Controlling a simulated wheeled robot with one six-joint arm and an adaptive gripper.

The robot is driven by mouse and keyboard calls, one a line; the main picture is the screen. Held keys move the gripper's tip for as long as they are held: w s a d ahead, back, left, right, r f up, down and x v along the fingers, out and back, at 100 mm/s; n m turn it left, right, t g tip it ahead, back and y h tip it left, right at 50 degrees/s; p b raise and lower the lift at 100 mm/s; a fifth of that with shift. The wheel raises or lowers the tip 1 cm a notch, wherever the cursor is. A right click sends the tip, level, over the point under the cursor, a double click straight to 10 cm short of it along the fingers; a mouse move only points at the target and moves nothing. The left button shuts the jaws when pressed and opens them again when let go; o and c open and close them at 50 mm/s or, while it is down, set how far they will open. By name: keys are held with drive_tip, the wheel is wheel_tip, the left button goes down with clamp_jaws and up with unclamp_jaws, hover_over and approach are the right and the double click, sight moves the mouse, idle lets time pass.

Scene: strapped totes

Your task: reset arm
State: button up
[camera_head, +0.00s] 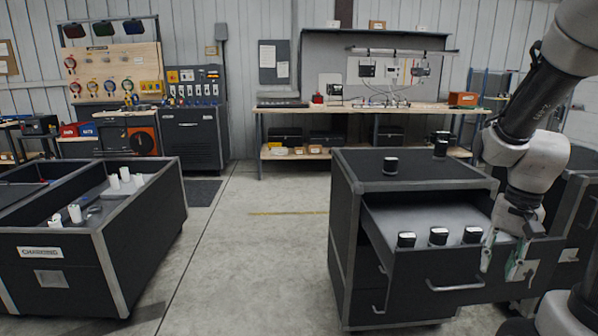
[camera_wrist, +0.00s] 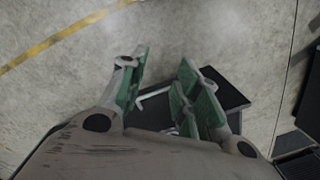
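My gripper (camera_head: 504,258) hangs at the right in the head view, pointing down, close to the front of the open drawer (camera_head: 455,283). I cannot tell whether it touches the drawer. In the wrist view my gripper (camera_wrist: 163,90) shows its two green-padded fingers spread apart, with nothing held between them. A dark surface with a thin pale bar (camera_wrist: 152,94) lies behind the fingers. My arm comes in from the upper right and hides part of the cabinet's right side.
Several black, light-rimmed cylinders, one here (camera_head: 438,236), stand in the drawer; others stand on the cabinet top (camera_head: 420,180). A dark bin labelled CHARGING (camera_head: 60,270) holds white cylinders at left. Bare floor (camera_head: 250,260) lies between. A workbench (camera_head: 350,109) stands behind.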

drive_tip(key=s+a+r+n+t, duration=0.2)
drive_tip(key=s+a+r+n, duration=0.1)
drive_tip(key=r, duration=0.4)
drive_tip(key=s+a+r+n+t, duration=0.2)
drive_tip(key=s+a+r+n, duration=0.2)
drive_tip(key=s+r, duration=0.1)
drive_tip(key=shift+s+r+t+h, duration=0.3)
drive_tip(key=shift+s+r+h, duration=0.1)
drive_tip(key=shift+r, duration=0.5)
